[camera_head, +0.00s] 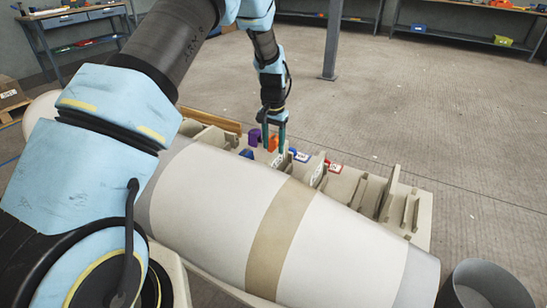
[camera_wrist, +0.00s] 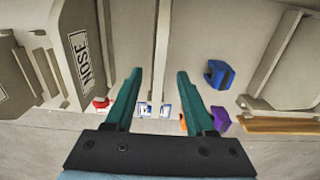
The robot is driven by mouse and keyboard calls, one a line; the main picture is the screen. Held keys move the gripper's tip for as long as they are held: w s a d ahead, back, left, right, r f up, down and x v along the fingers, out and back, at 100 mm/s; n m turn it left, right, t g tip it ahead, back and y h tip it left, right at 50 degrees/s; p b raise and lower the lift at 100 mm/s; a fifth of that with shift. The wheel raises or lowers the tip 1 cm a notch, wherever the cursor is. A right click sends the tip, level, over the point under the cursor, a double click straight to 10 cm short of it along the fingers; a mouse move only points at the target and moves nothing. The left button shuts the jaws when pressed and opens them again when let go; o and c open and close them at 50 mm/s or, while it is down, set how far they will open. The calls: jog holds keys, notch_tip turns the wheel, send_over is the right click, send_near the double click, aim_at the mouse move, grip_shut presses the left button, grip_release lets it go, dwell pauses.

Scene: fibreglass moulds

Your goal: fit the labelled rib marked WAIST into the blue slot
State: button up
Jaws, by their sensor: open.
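My gripper (camera_head: 274,146) is open above the parts tray behind the large mould. In the wrist view its two green fingers (camera_wrist: 159,74) are apart, with the thin upper edge of an upright panel (camera_wrist: 161,35) running between them. I cannot tell whether they touch it. A rib marked NOSE (camera_wrist: 84,60) stands left of the fingers. No WAIST label is readable. In the head view a pale labelled rib (camera_head: 318,174) stands right of the gripper. Blue-marked white labels (camera_head: 300,155) lie behind the ribs, and a blue block (camera_wrist: 218,74) is right of the fingers. I cannot tell which marks the blue slot.
The big pale mould (camera_head: 215,200) with a tan band (camera_head: 280,235) fills the foreground. Purple (camera_head: 254,137), orange (camera_head: 273,143) and red (camera_head: 333,167) pieces lie along the tray. More upright panels (camera_head: 386,195) stand at its right end.

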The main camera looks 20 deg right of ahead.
jog(key=shift+r, duration=1.3)
